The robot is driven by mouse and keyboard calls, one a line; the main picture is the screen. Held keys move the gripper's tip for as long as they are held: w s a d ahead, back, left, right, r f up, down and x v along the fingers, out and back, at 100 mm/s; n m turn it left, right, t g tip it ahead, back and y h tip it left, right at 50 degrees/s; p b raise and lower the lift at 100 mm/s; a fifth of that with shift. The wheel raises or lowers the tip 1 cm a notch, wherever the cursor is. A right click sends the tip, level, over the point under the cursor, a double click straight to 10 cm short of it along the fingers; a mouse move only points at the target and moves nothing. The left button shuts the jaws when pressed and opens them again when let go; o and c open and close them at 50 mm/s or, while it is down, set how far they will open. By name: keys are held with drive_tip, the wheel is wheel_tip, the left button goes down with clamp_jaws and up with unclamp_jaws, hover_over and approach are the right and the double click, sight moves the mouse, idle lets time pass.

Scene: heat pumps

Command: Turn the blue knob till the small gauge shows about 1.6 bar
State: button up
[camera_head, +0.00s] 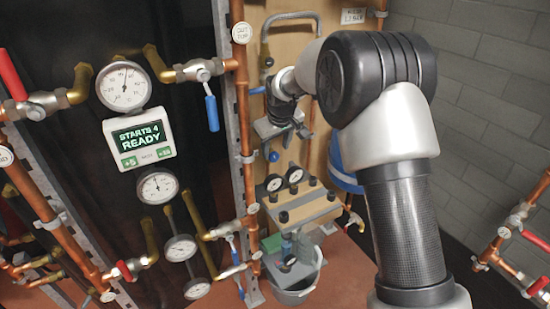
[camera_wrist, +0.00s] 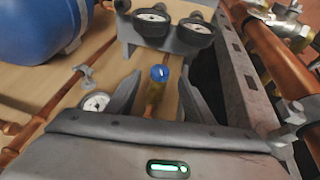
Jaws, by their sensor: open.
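The blue knob (camera_wrist: 160,72) sits on a brass valve body in the wrist view, between the two fingers of my gripper (camera_wrist: 160,82). The fingers are apart, with a gap visible on each side of the knob. In the head view the blue knob (camera_head: 273,156) shows just below my gripper (camera_head: 274,143). A small white round gauge (camera_wrist: 96,101) is left of the left finger in the wrist view; its reading is too small to tell. I cannot make out this gauge in the head view.
Two dark-rimmed gauges (camera_wrist: 152,16) sit on a grey bracket beyond the knob. A blue tank (camera_wrist: 45,25) is at upper left, and copper pipes (camera_wrist: 272,70) flank the right. A grey bucket (camera_head: 296,290) stands below the board in the head view.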

sight(275, 156)
drive_tip(key=x, duration=0.4)
drive_tip(key=shift+w+f+b, duration=0.15)
drive_tip(key=shift+f+b, duration=0.2)
drive_tip(key=shift+r, duration=0.1)
drive_tip(key=c, duration=1)
